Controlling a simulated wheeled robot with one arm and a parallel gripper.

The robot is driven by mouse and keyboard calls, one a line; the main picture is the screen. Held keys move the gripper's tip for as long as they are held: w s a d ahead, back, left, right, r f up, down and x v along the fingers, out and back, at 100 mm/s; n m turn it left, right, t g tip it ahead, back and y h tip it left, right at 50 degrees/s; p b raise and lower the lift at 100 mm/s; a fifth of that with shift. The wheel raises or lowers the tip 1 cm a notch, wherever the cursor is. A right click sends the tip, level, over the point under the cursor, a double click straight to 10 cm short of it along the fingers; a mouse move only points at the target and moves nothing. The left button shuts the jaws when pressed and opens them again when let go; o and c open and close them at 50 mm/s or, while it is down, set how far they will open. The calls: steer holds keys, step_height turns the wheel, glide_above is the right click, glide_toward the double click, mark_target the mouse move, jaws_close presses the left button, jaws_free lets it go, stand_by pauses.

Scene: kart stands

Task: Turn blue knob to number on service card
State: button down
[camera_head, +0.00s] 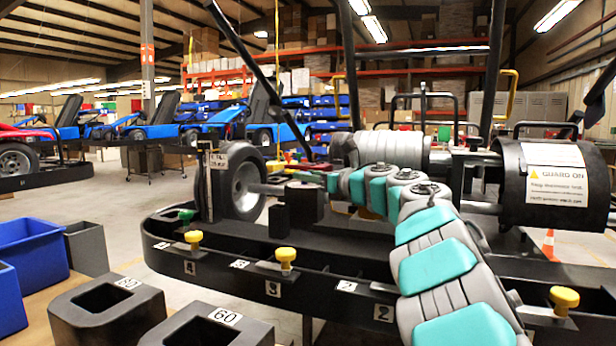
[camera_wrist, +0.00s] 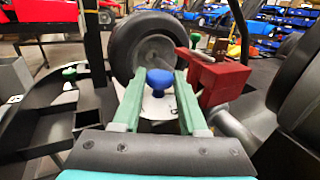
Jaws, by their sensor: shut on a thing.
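The blue knob (camera_wrist: 159,79) stands on a pale plate (camera_wrist: 158,106) in front of a wheel, in the wrist view. My gripper (camera_wrist: 159,76) has its two green fingers on either side of the knob, closed on it. Any marks on the plate are too small to read. In the head view my arm reaches in from the lower right and my gripper (camera_head: 308,178) is small beside the wheel; the knob is hidden there. A small white card (camera_head: 218,161) with dark print hangs by the wheel; I cannot read its number or tell if it is the service card.
A red block (camera_wrist: 215,80) stands close right of my fingers. Yellow knobs (camera_head: 285,256) with number labels line the black kart frame (camera_head: 230,266). A guard drum (camera_head: 515,185) is at right. Black bins (camera_head: 105,318) and blue bins (camera_head: 32,250) stand at lower left.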

steer(key=shift+w+d+r+n+g+y+p, duration=0.1)
steer(key=shift+n+g+y+p, duration=0.2)
steer(key=shift+n+g+y, duration=0.2)
steer(key=shift+w+r+n+g+y+p, duration=0.1)
steer(key=shift+n+g+y+p, duration=0.15)
steer(key=shift+n+g+y, duration=0.25)
steer(key=shift+g+y, duration=0.3)
steer(key=shift+g, duration=0.1)
steer(key=shift+s, duration=0.1)
steer(key=c, duration=0.5)
jaws_free()
steer(key=shift+f, duration=0.15)
steer(key=b+v, duration=0.2)
steer(key=v, duration=0.5)
steer(key=shift+s+d, duration=0.2)
steer(key=shift+d, duration=0.1)
